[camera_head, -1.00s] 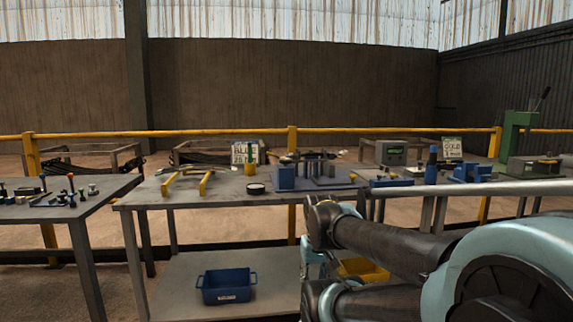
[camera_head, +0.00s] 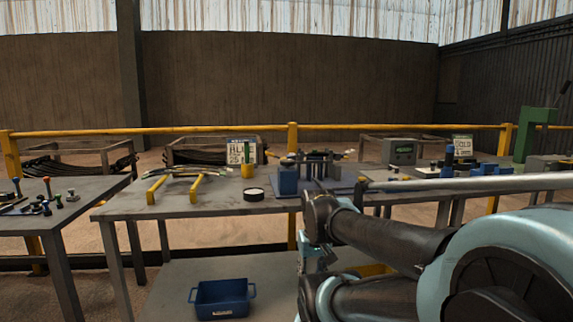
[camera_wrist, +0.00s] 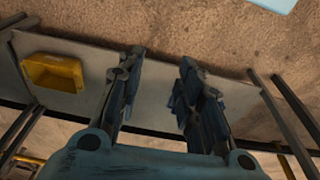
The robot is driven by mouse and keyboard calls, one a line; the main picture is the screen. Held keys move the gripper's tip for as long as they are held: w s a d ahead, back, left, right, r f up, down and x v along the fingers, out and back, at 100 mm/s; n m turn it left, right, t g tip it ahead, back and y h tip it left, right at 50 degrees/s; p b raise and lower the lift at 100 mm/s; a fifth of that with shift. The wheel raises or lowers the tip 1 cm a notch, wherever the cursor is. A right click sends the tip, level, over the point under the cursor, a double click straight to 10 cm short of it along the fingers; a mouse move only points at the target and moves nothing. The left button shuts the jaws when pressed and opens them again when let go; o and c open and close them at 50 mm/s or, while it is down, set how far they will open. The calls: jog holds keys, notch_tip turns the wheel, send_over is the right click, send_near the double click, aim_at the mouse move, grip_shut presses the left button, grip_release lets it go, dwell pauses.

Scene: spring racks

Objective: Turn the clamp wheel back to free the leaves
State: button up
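The clamp fixture (camera_head: 288,181) stands on the middle bench, a blue block with dark upright parts and a dark bar across the top. I cannot make out the clamp wheel at this size. In the head view my arm hides most of the gripper and part of the bench's right side.
A yellow rail (camera_head: 210,131) runs behind. The bench's front left is clear.

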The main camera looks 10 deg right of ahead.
jog(key=shift+o, duration=0.3)
jog(key=shift+w+a, duration=0.1)
jog(key=shift+w, duration=0.05)
jog(key=o, duration=0.9)
jog(key=shift+s+r, duration=0.35)
jog(key=shift+r, duration=0.1)
jog(key=shift+c, duration=0.2)
jog(key=shift+o, duration=0.3)
jog(key=w+d+r+m+h, duration=0.2)
jog(key=w+d+r+h, duration=0.3)
jog(key=w+r, duration=0.3)
jog(key=w, duration=0.2)
jog(key=shift+w+r+m, duration=0.3)
jog(key=shift+m, duration=0.1)
jog(key=m+t+h, duration=0.5)
jog(key=m+h, duration=0.5)
jog(key=h, duration=0.1)
send_near(288, 160)
jog(key=shift+m, duration=0.3)
jog(key=x, duration=0.9)
jog(key=shift+s+d+f, duration=0.15)
jog(key=shift+d+f, duration=0.2)
